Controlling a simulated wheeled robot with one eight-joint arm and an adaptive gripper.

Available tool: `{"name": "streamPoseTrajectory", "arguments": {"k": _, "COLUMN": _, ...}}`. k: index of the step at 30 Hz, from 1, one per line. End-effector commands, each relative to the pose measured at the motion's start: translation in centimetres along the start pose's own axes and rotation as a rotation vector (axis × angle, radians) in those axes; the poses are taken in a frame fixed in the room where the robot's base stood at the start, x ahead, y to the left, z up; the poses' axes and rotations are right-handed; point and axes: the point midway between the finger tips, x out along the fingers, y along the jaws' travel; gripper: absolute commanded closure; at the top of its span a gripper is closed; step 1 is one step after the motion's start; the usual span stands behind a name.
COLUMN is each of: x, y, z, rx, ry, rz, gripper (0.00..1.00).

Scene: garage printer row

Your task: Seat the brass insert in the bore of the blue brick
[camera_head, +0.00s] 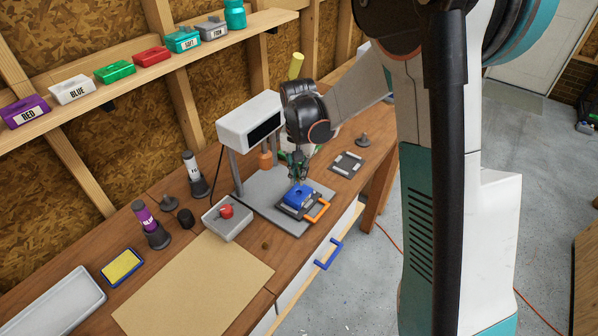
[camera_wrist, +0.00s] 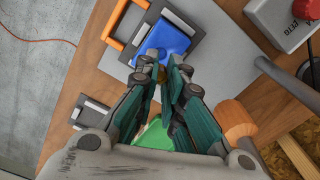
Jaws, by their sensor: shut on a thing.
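The blue brick (camera_head: 296,196) sits in a dark fixture with an orange handle (camera_head: 318,210), on the grey base plate of the press. In the wrist view the blue brick (camera_wrist: 168,38) lies just beyond my fingertips. My gripper (camera_head: 298,178) points down over the brick; in the wrist view (camera_wrist: 162,70) its fingers converge on a small brass-coloured piece, the brass insert (camera_wrist: 161,74). The fingers are shut on the insert and hide most of it. The fingertips overlap the brick's edge in the wrist view. The bore is not clearly visible, and I cannot tell whether the insert touches the brick.
The white press head (camera_head: 249,118) stands close to the left of my wrist. A grey box with a red button (camera_head: 226,211) is left of the base plate. A dark square frame (camera_head: 348,163) lies to the right. A tan mat (camera_head: 195,287) covers clear bench in front.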

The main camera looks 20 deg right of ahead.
Motion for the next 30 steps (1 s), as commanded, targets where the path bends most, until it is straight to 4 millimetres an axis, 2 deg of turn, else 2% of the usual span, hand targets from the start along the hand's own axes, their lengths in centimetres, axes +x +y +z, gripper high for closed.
{"name": "streamPoseTrajectory", "arguments": {"k": 7, "x": 0.1, "y": 0.0, "z": 0.0, "rx": 0.0, "ry": 0.0, "rz": 0.0, "gripper": 1.0}}
{"name": "streamPoseTrajectory", "arguments": {"k": 22, "x": 3.7, "y": 0.0, "z": -0.1, "rx": 0.001, "ry": 0.0, "rz": 0.0, "gripper": 1.0}}
{"name": "streamPoseTrajectory", "arguments": {"k": 30, "x": 4.2, "y": 0.0, "z": 0.0, "rx": 0.0, "ry": 0.0, "rz": 0.0, "gripper": 1.0}}
